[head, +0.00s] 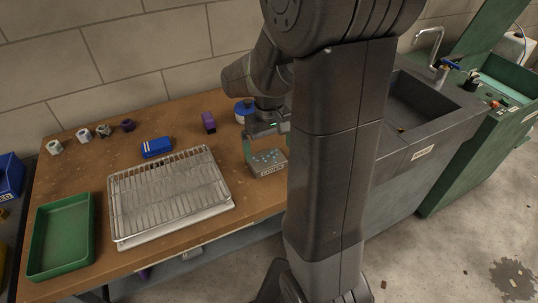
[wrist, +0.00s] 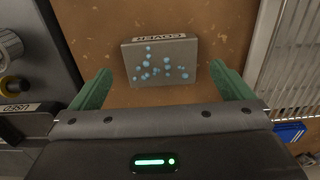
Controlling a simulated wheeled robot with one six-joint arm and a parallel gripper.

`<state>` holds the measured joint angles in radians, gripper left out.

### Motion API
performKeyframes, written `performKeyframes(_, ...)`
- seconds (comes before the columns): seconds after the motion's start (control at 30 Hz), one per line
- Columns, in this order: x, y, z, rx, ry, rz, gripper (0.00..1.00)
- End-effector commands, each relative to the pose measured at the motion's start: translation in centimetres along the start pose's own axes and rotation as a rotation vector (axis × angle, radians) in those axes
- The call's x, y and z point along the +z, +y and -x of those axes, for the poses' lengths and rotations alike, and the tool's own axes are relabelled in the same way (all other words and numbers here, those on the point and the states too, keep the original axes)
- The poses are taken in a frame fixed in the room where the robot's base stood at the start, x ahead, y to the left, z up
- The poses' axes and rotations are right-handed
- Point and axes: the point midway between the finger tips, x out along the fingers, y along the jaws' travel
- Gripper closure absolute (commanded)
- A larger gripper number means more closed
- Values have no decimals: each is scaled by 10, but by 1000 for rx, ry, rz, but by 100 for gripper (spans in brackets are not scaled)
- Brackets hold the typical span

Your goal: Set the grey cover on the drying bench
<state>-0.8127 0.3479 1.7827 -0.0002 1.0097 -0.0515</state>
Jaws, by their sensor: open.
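The grey cover (head: 268,164) is a flat block with pale blue drops on its top and a label on its side. It lies on the brown wooden bench top (head: 75,165), right of the wire rack. In the wrist view the cover (wrist: 162,72) sits between and ahead of the fingers, and its label reads COVER. My gripper (head: 266,148) is open, just above the cover, with one green finger to each side. In the wrist view my gripper (wrist: 160,76) holds nothing. No sign naming a drying bench is readable.
A wire rack (head: 165,190) on a pale tray and a green tray (head: 60,235) take up the left of the bench. A blue box (head: 157,147), a purple block (head: 208,122) and small fittings lie behind. A grey sink (head: 425,105) stands right.

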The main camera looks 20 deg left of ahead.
Motion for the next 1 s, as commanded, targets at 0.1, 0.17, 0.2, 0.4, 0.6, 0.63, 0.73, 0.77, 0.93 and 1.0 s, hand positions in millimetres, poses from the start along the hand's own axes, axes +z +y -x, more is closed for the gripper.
performKeyframes(0.1, -1, 0, 28, 0, 4, 0, 0)
performKeyframes(0.17, 0, 0, 40, 0, 4, 0, 0)
performKeyframes(0.2, 0, 0, 46, 0, 4, 0, 0)
performKeyframes(0.4, 0, 0, 68, 0, 0, 0, 0)
performKeyframes(0.6, 0, 0, 72, 0, -1, 0, 0)
performKeyframes(0.63, 0, 0, 72, 0, -1, 0, 0)
performKeyframes(0.73, 0, 0, 72, 0, -1, 0, 0)
performKeyframes(0.77, 0, 0, 72, 0, -1, 0, 0)
performKeyframes(0.93, 0, 0, 72, 0, -1, 0, 0)
performKeyframes(1.0, 0, 0, 72, 0, -1, 0, 0)
